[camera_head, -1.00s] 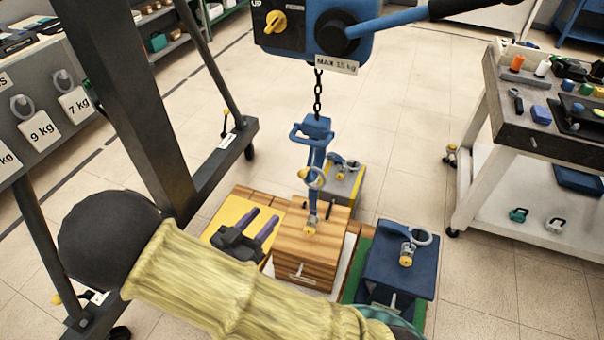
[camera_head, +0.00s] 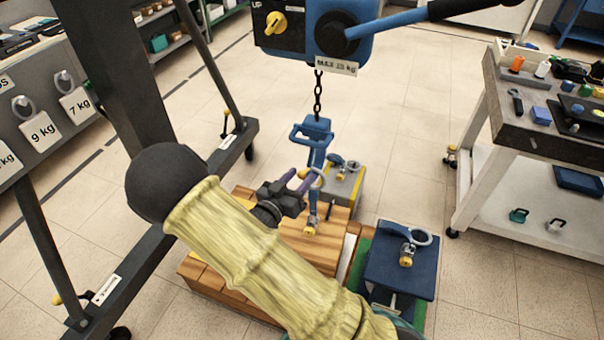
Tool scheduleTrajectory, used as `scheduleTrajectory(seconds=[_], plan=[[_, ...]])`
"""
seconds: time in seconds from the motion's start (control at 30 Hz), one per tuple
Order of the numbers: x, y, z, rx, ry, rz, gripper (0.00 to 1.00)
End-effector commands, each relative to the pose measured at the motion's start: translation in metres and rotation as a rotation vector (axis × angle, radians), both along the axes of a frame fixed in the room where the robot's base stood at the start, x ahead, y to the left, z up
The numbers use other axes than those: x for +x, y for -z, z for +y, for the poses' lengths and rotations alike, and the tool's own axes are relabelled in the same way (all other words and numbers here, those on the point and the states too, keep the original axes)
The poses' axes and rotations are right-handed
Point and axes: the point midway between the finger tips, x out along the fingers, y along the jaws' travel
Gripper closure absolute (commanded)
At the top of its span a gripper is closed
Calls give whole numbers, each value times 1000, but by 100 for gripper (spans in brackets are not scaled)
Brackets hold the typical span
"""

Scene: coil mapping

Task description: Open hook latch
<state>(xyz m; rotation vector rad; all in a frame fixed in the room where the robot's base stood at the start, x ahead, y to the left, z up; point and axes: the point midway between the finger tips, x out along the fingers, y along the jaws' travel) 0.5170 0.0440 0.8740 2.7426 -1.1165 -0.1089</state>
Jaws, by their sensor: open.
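A blue hook assembly (camera_head: 317,152) hangs upright from a chain (camera_head: 317,93) below the blue hoist. A pale ring-shaped part (camera_head: 319,178) sits at its lower half; I cannot clearly make out the latch itself. The hook's lower end reaches a brass eye fitting (camera_head: 310,227) on top of the wooden block (camera_head: 331,222). My gripper (camera_head: 301,178) is open, its two purple fingers pointing right toward the hook beside the ring. One finger overlaps the hook area in the picture, and I cannot tell whether it touches.
A blue block with a ring (camera_head: 392,270) stands front right and a grey block (camera_head: 345,188) behind. The blue hoist (camera_head: 318,30) with its lever is above. Dark frame legs (camera_head: 209,73) stand left, a tool cart (camera_head: 540,125) right. Floor between hook and cart is clear.

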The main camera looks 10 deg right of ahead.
Motion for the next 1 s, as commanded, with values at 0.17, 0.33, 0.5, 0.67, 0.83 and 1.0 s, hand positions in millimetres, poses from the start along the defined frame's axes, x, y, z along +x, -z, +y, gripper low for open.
scheduleTrajectory(seconds=[0.17,0.33,0.5,0.67,0.83,1.0], plan=[[12,0,-12,-1,0,-1,58],[14,0,-13,0,-1,0,58],[13,0,-13,0,-1,0,65],[13,0,-13,-1,-1,-1,97],[13,0,-13,-1,0,1,100],[13,-2,-12,3,-1,7,100]])
